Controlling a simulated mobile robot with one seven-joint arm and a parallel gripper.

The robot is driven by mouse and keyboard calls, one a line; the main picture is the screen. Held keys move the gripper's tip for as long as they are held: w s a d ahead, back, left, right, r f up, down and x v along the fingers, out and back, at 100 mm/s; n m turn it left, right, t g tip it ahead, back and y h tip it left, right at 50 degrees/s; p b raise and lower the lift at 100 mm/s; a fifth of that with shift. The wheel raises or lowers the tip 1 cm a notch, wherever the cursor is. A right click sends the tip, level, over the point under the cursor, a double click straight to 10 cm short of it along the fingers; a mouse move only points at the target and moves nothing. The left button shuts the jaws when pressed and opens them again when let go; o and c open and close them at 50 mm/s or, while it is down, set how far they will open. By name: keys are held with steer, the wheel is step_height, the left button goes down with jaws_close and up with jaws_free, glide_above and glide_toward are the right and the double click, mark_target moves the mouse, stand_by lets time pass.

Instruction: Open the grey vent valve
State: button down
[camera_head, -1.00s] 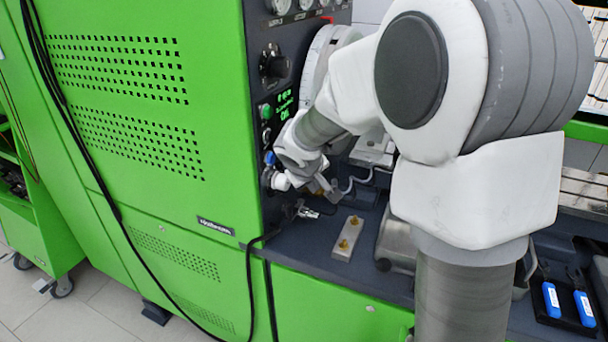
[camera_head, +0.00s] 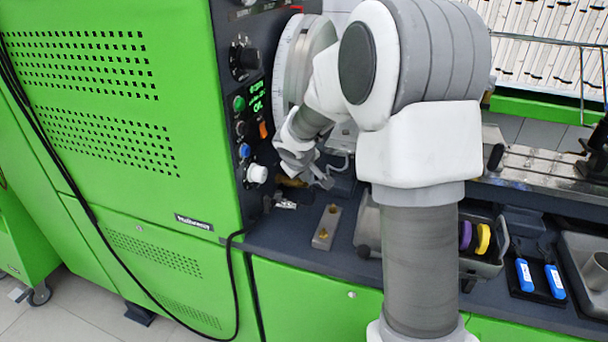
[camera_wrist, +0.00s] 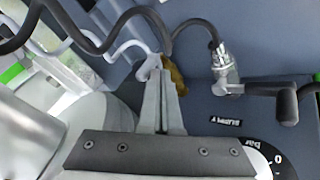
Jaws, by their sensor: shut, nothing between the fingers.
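In the wrist view, a valve (camera_wrist: 226,68) with a shiny metal body stands on the dark panel, fed by a black hose. Its lever points right and ends in a dark grey grip (camera_wrist: 285,103). My gripper (camera_wrist: 157,78) is shut and empty, left of the valve and apart from it. A brass-coloured part (camera_wrist: 176,76) lies just beyond my fingertips; I cannot tell whether they touch. In the head view, my gripper (camera_head: 324,182) is low beside the green cabinet's control face. A small metal fitting there (camera_head: 287,204) may be the same valve; its lever cannot be made out.
Hoses (camera_wrist: 110,30) cross near my fingers. A gauge (camera_wrist: 265,160) is partly hidden by my gripper. The white knob (camera_head: 257,174) is close by. A metal block with brass studs (camera_head: 326,227) and a tray with purple and yellow rings (camera_head: 490,258) are on the bench.

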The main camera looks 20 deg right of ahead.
steer(key=shift+w+d+n+y+p, duration=0.2)
steer(key=shift+d+n+p, duration=0.15)
steer(key=shift+d, duration=0.35)
steer(key=shift+w+d+n+y+p, duration=0.2)
steer(key=shift+d+n+p, duration=0.1)
steer(key=shift+d, duration=0.4)
